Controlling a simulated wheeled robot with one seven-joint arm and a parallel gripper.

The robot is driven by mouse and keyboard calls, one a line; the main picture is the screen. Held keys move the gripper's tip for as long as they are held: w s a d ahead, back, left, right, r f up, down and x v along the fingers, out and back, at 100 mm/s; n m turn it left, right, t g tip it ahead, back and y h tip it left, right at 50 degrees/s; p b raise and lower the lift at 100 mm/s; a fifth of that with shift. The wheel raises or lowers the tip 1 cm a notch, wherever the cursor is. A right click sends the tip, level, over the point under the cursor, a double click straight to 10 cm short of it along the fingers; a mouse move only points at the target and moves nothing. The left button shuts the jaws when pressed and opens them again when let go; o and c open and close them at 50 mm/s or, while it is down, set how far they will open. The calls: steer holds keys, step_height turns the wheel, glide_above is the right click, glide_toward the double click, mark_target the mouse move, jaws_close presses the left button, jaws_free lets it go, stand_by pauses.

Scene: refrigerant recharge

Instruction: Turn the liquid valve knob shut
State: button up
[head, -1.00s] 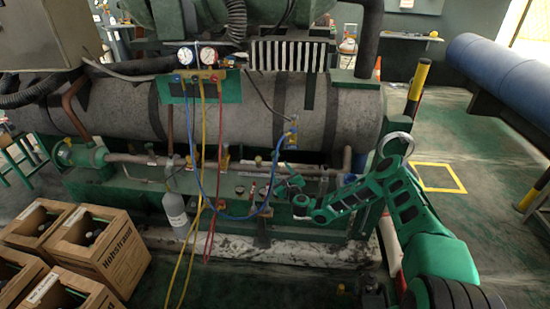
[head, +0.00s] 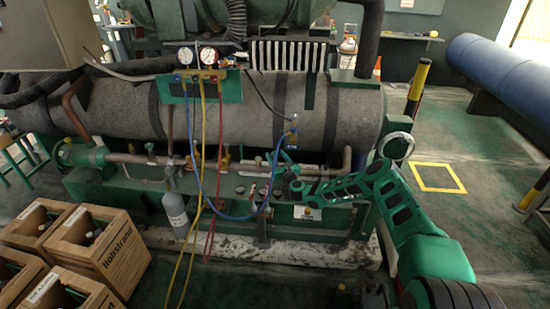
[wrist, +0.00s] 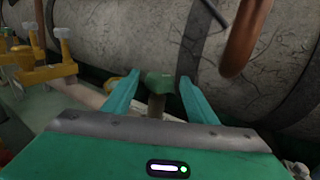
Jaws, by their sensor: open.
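A green knob on a short brass-coloured stem (wrist: 158,83) shows in the wrist view, straight ahead between my fingers. I take it for the liquid valve knob. My gripper (wrist: 159,74) is open, with one teal finger on each side of the knob. Gaps show on both sides, and I see no clear contact. In the head view my gripper (head: 284,163) is at the pipe below the large grey tank, right of the blue hose. The knob is too small or hidden to make out there.
Yellow-handled valves (wrist: 60,50) stand to the left in the wrist view. A copper pipe (wrist: 244,35) hangs close at upper right. In the head view, a gauge manifold (head: 200,77) with blue, yellow and red hoses hangs left of my gripper. Wooden crates (head: 112,248) stand at lower left.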

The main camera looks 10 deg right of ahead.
steer(key=shift+w+a, duration=0.1)
steer(key=shift+w, duration=0.55)
steer(key=c, duration=1.1)
steer(key=shift+o, duration=0.2)
